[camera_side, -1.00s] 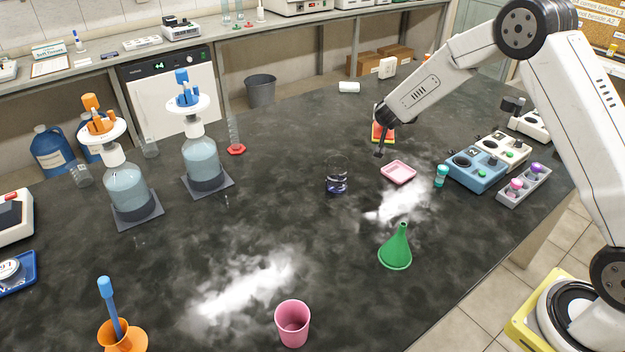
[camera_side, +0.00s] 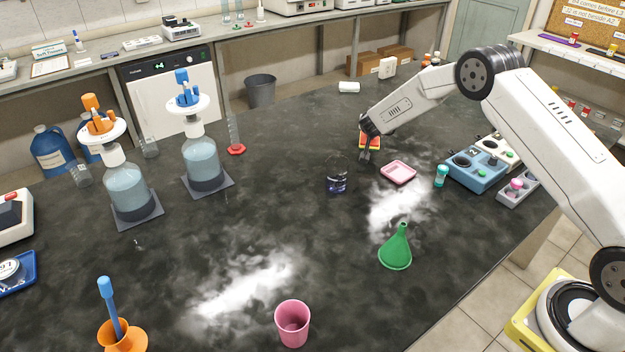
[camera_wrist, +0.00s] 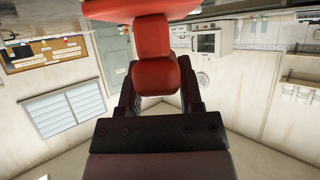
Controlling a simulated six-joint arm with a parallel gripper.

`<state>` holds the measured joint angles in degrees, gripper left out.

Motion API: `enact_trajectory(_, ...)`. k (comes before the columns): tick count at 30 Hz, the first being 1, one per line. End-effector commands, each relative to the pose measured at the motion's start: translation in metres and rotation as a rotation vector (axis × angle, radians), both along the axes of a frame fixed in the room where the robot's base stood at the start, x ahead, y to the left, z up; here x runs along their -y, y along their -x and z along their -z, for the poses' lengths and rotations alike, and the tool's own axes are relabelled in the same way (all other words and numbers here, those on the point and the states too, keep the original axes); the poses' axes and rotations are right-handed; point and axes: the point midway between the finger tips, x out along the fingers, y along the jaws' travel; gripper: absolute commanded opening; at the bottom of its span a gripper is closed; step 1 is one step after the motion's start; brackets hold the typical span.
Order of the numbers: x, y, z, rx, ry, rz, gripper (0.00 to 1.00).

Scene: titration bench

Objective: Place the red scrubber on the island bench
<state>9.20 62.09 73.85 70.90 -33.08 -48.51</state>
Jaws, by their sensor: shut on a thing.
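The red scrubber (camera_wrist: 152,40) shows large in the wrist view, its rounded red body between the fingers of my gripper (camera_wrist: 157,88). I cannot tell whether the scrubber touches the bench top.
A glass beaker (camera_side: 337,180) with dark liquid and a pink tray (camera_side: 398,172) stand close to my gripper. A green funnel (camera_side: 395,250) and a pink cup (camera_side: 292,322) are nearer the front. Two dispenser bottles (camera_side: 127,190) stand left. The bench centre is mostly clear.

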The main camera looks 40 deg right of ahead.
Motion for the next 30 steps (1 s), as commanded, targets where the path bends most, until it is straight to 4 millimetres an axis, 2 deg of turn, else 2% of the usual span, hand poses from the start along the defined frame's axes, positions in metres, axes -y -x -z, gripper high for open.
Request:
enact_trajectory(7,0.001,-0.005,0.008,-0.001,0.001,0.000,0.00)
enact_trajectory(15,0.001,-0.005,0.035,-0.001,-0.001,0.000,0.00)
enact_trajectory(29,0.001,-0.005,0.040,-0.002,-0.001,0.000,0.00)
enact_trajectory(30,0.001,-0.004,0.040,-0.002,-0.001,0.000,0.53)
